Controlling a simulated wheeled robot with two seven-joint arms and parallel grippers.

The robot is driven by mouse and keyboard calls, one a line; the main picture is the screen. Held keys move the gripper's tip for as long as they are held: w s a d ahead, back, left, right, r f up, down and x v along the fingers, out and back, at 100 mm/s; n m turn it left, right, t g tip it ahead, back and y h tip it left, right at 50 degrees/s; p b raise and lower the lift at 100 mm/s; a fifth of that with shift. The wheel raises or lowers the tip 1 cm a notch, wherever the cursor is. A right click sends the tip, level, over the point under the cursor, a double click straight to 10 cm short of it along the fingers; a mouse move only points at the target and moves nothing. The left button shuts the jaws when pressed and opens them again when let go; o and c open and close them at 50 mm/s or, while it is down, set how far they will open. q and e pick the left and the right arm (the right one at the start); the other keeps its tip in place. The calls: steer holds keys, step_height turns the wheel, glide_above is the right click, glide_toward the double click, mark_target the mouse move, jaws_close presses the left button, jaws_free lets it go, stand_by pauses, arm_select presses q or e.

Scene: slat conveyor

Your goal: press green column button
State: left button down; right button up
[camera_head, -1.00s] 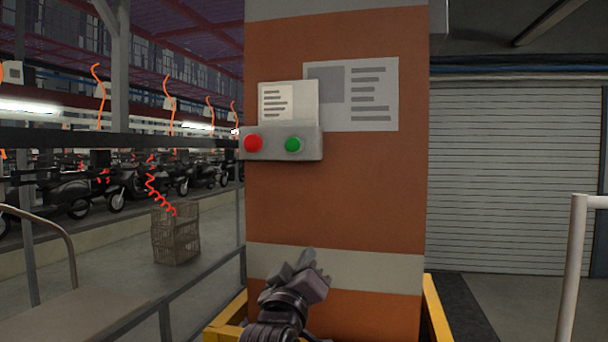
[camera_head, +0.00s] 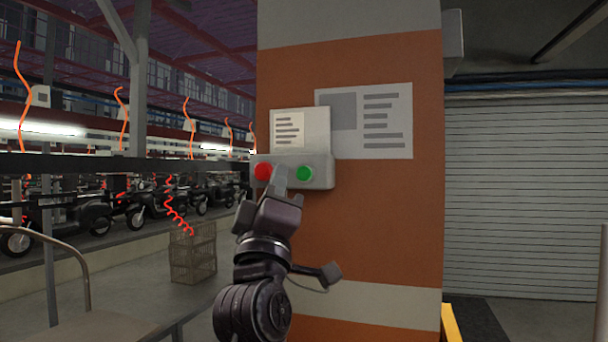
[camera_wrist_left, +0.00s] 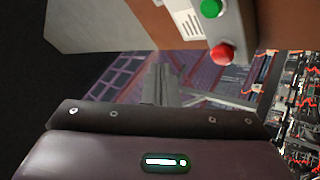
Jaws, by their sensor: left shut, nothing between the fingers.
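The green button (camera_head: 304,173) is on the right side of a grey button box (camera_head: 322,174) on the orange column (camera_head: 385,215). The red button (camera_head: 263,171) is on the box's left side. My left gripper (camera_head: 279,176) is shut and empty, its tip in front of the box between the two buttons in the head view. In the left wrist view the green button (camera_wrist_left: 211,8) and the red button (camera_wrist_left: 222,54) show at the top right, beyond the fingers (camera_wrist_left: 160,82). I cannot tell whether the fingertips touch the box. My right gripper is not in view.
A paper sheet (camera_head: 289,129) stands above the box, and a larger notice (camera_head: 384,120) is on the column. A wire basket (camera_head: 193,253) and motorcycles (camera_head: 75,217) are at left. A roller shutter (camera_head: 525,200) is at right.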

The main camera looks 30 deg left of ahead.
mark_target(304, 174)
arm_select(q)
steer(key=shift+w+a+p, duration=0.2)
steer(key=shift+w+a, duration=0.15)
steer(key=shift+w, duration=1.1)
steer(key=shift+w+a+p, duration=0.2)
steer(key=shift+w+a, duration=0.1)
steer(key=shift+w, duration=1.1)
steer(key=shift+w+a+p, duration=0.2)
steer(key=shift+w+a, duration=0.15)
steer(key=shift+w, duration=1.1)
steer(key=shift+w, duration=0.1)
steer(key=shift+w+a, duration=0.1)
steer(key=shift+w, duration=0.2)
